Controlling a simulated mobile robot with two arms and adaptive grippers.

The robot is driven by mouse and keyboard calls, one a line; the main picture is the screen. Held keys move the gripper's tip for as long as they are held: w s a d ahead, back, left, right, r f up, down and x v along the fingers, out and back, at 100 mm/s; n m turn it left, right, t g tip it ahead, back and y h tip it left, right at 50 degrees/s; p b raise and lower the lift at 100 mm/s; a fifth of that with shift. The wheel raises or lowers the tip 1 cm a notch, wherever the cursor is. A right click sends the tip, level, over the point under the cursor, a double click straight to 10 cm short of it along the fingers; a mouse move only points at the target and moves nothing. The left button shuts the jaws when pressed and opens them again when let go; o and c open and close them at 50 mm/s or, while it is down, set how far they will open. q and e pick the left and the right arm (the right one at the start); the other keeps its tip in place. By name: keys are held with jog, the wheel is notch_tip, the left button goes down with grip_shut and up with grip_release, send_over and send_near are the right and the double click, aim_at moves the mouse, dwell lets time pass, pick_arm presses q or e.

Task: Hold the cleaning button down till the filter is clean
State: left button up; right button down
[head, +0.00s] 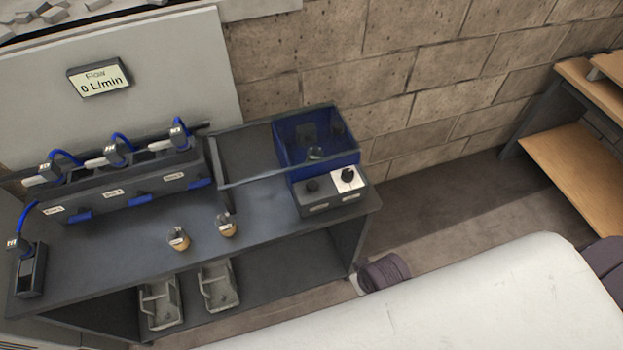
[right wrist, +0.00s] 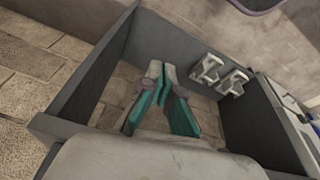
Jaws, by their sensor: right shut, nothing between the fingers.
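A control box (head: 331,205) sits at the right end of the grey bench, in front of a blue open bin (head: 327,170). It carries a black button or knob (head: 311,186) on dark and another (head: 348,175) on a white patch. Their labels are too small to read, so I cannot tell which is the cleaning button. A small round fitting (head: 315,153), possibly the filter, shows in the bin; its cleanness cannot be told. In the right wrist view my right gripper (right wrist: 163,72) is shut and empty, with teal finger pads, away from the buttons. My left gripper is not in view.
A display (head: 99,76) reads 0 L/min. A rack (head: 130,196) with blue hoses stands on the bench's left. Two small brass-based fittings (head: 178,239) (head: 227,225) stand near its front. Grey trays (head: 160,303) sit below. A wooden desk (head: 575,165) stands right.

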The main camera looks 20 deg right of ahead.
jog(key=w+a+r+n+t+y+p, duration=0.1)
jog(key=w+r, duration=0.1)
jog(key=r, duration=0.4)
jog(key=w+a+r+n+t, duration=0.1)
jog(key=w+a+r, duration=0.15)
jog(key=r, duration=0.45)
notch_tip(320, 180, up, 13)
jog(key=n+t+y+p, duration=0.15)
jog(key=n+y, duration=0.35)
jog(key=n, duration=0.8)
send_over(315, 186)
jog(key=shift+f, duration=0.1)
notch_tip(315, 186, down, 6)
jog(key=b, duration=0.7)
jog(key=shift+f, duration=0.2)
notch_tip(315, 186, down, 2)
jog(key=shift+f+b, duration=0.1)
jog(key=shift+b, duration=0.45)
jog(key=shift+f, duration=0.1)
